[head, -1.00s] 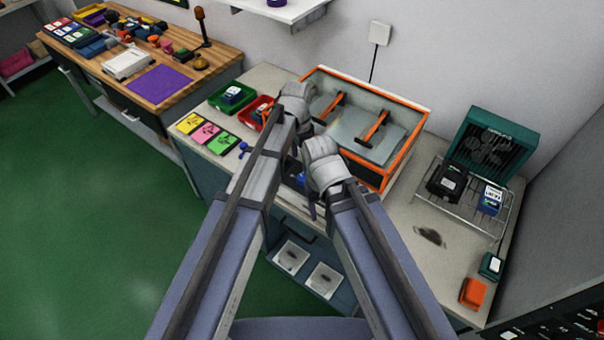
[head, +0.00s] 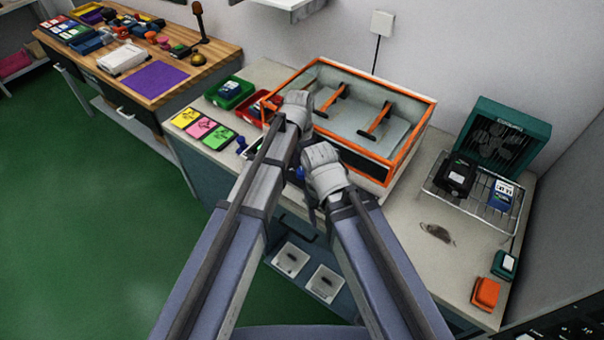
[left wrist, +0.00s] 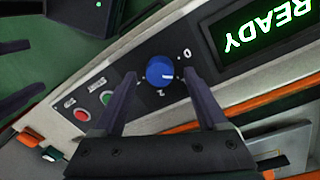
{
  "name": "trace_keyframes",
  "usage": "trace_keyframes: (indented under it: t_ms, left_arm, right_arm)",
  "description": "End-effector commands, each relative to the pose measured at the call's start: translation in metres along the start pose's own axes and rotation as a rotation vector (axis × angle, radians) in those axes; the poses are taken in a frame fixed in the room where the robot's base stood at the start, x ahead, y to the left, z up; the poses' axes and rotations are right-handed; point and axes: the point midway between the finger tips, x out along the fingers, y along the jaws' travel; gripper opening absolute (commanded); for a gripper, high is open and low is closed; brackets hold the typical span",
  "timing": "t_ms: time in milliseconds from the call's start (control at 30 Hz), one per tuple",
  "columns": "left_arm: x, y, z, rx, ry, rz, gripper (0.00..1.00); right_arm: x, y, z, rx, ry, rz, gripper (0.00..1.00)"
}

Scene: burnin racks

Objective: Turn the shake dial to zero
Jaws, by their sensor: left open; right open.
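The blue shake dial (left wrist: 160,71) sits on the dark control panel of the orange-trimmed shaker (head: 360,158). The left wrist view shows a 0 at the dial's upper right and a 2 below it. I cannot tell which number the dial points to. My left gripper (left wrist: 160,80) is open, with one finger on each side of the dial and a gap visible beside it. In the head view, my left gripper (head: 292,128) is at the shaker's front, its fingers mostly hidden. My right gripper (head: 312,195) is just below it, open and empty.
A lit READY display (left wrist: 265,25) is beside the dial, with a red button (left wrist: 82,115) and a green button (left wrist: 107,98) on the other side. Coloured cards (head: 202,128) and trays lie left of the shaker. A wire rack (head: 470,200) and green fan (head: 500,140) stand right.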

Motion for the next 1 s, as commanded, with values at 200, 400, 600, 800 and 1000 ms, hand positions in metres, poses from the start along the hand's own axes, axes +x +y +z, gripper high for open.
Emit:
trace_keyframes:
  t_ms: [200,400,600,800,1000]
  left_arm:
    - [0.0085,0.0001,-0.0001,0.0,0.0,0.0,0.75]
    - [0.0077,0.0001,0.0,0.0,0.0,0.0,0.72]
    - [0.0077,0.0,0.0001,0.0,0.0,0.0,0.49]
    - [0.0078,0.0,0.0001,0.0,0.0,0.0,0.27]
    - [0.0078,0.0001,0.0001,0.0,0.0,0.0,0.04]
  right_arm:
    - [0.0084,-0.0008,-0.0005,0.0,0.0,0.0,0.62]
    - [0.0076,-0.0007,-0.0004,0.0,0.0,0.0,0.62]
    - [0.0077,-0.0007,-0.0004,0.0,0.0,0.0,0.62]
    - [0.0077,-0.0007,-0.0004,0.0,0.0,0.0,0.62]
    - [0.0077,-0.0007,-0.0005,0.0,0.0,0.0,0.62]
